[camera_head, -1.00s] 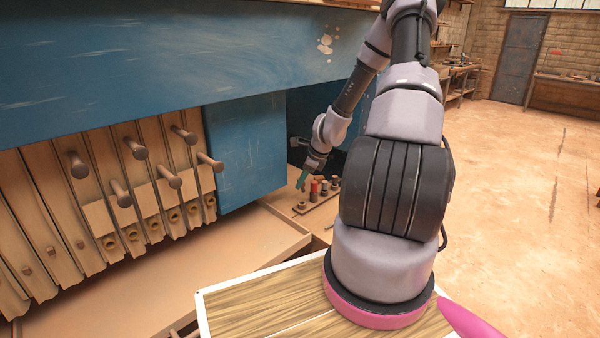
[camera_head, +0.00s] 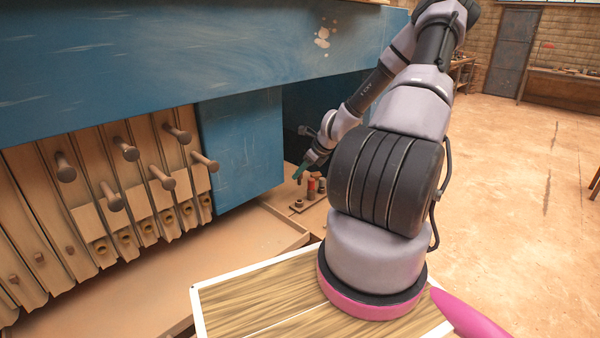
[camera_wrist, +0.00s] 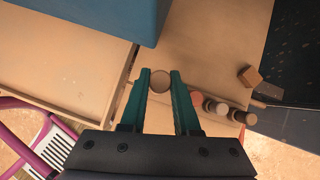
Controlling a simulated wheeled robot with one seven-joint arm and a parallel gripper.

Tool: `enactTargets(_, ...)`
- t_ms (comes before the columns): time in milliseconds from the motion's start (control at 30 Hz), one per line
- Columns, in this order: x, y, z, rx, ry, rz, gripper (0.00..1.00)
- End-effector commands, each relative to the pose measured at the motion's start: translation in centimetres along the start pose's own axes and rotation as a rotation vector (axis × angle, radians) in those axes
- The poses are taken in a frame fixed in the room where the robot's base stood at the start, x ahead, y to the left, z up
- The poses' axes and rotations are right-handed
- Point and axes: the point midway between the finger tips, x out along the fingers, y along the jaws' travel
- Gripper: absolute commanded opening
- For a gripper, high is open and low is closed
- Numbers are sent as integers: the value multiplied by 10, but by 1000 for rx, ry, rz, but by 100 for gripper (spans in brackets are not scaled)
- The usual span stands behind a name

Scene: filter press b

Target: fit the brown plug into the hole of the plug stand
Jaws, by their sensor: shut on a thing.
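My gripper (camera_head: 298,175) has green fingers and hangs above the near left end of the plug stand (camera_head: 312,201) in the head view. In the wrist view my gripper (camera_wrist: 160,82) is shut on the brown plug (camera_wrist: 160,79), seen as a round brown disc between the fingertips. The plug stand is a low board on the bench, with a small round ring-like piece (camera_head: 298,204) at its near end. The plug hides whatever lies straight beneath it in the wrist view, and the hole itself cannot be made out.
A red plug (camera_head: 312,188) stands on the board with other brown plugs beside it; the red one also shows in the wrist view (camera_wrist: 196,98), right of my fingers. A blue press beam (camera_head: 240,150) stands close on the left. A wooden tray (camera_head: 250,240) lies in front.

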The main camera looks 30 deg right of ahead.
Motion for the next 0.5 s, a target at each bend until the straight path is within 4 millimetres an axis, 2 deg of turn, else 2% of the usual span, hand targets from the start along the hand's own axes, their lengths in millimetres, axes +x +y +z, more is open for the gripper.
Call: enactTargets(500,37,0,-26,2,-1,3,0)
